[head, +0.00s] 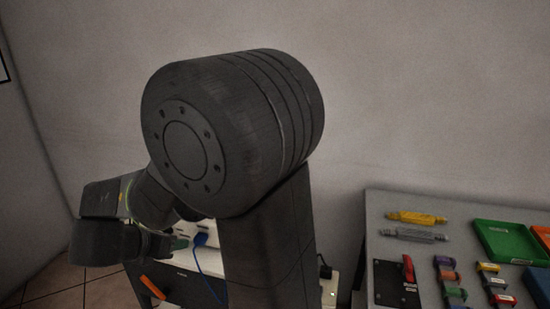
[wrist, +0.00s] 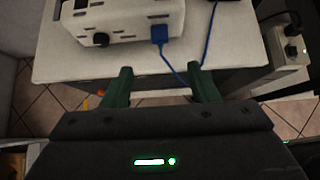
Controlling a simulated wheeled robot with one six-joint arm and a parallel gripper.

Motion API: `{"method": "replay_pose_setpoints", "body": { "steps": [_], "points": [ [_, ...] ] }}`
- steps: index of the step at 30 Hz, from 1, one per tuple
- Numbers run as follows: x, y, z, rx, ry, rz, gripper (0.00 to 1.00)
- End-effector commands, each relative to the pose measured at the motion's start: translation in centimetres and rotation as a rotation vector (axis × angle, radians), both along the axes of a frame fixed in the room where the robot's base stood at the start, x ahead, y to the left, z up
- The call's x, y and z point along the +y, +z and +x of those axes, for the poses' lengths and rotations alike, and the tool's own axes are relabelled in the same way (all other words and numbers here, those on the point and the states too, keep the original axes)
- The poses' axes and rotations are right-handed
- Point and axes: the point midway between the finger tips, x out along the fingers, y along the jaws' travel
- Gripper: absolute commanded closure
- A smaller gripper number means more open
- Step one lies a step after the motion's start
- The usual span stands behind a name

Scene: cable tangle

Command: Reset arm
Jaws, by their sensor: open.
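My gripper (wrist: 160,90) shows in the wrist view with its two green fingers spread apart and nothing between them except a view of the table edge. A blue cable (wrist: 207,38) runs from a blue plug (wrist: 159,34) in the front of a white box (wrist: 120,20), then loops down past the table edge between the fingers in the picture. I cannot tell if the fingers touch the cable. In the head view my arm covers much of the scene; the blue cable (head: 207,275) shows beside it, and my gripper's fingers are mostly hidden there.
The white table (wrist: 60,65) holds the box. A power strip (wrist: 289,45) with a plugged-in black cord lies at the right of the wrist view. In the head view, a grey bench (head: 385,210) at right carries a green tray (head: 508,242), a yellow tool (head: 416,218) and several coloured clips.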

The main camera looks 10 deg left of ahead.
Motion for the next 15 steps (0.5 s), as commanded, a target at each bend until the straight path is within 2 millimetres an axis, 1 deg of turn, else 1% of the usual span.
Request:
{"method": "replay_pose_setpoints", "body": {
  "steps": [5,8,11,15],
  "points": [
    [0.0,-0.1,0.1,0.0,-0.001,-0.001,0.46],
    [0.0,-0.6,0.6,0.0,-0.001,-0.002,0.46],
    [-0.1,-1.4,1.6,0.0,-0.002,-0.003,0.46],
    [-0.2,-3.2,3.6,0.001,-0.003,-0.004,0.46]
  ]
}}
